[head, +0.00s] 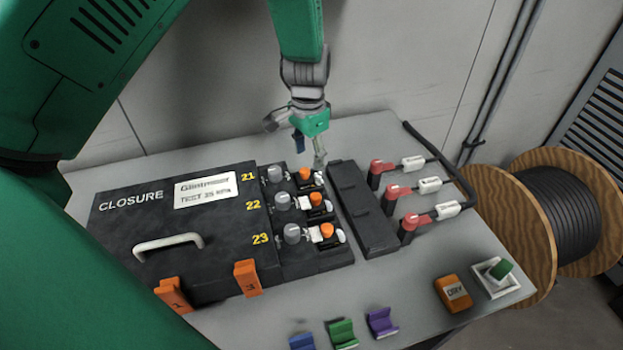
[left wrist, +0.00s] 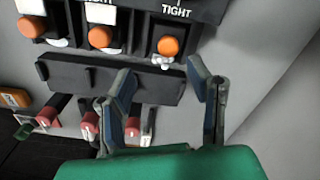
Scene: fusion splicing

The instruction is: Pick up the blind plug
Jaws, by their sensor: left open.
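Nothing in view is labelled as the blind plug, and I cannot tell for sure which part it is. Orange round-headed plugs sit in the ports of the black closure box (head: 120,225), in rows 21 (head: 304,174), 22 (head: 316,198) and 23 (head: 327,230). My left gripper (head: 309,150) is open and empty above the far end, close to the row 21 plug. In the left wrist view the gripper's fingers (left wrist: 162,82) are spread apart. An orange plug (left wrist: 169,46) under the word TIGHT lies beyond them, between their tips. My right gripper is out of view.
A black bar (head: 363,210) stands right of the ports. Red connectors (head: 398,193) on black cables are beyond it. An orange DRY block (head: 453,293) and a green piece in a white tray (head: 497,289) sit front right. Coloured holders (head: 341,333) line the front edge.

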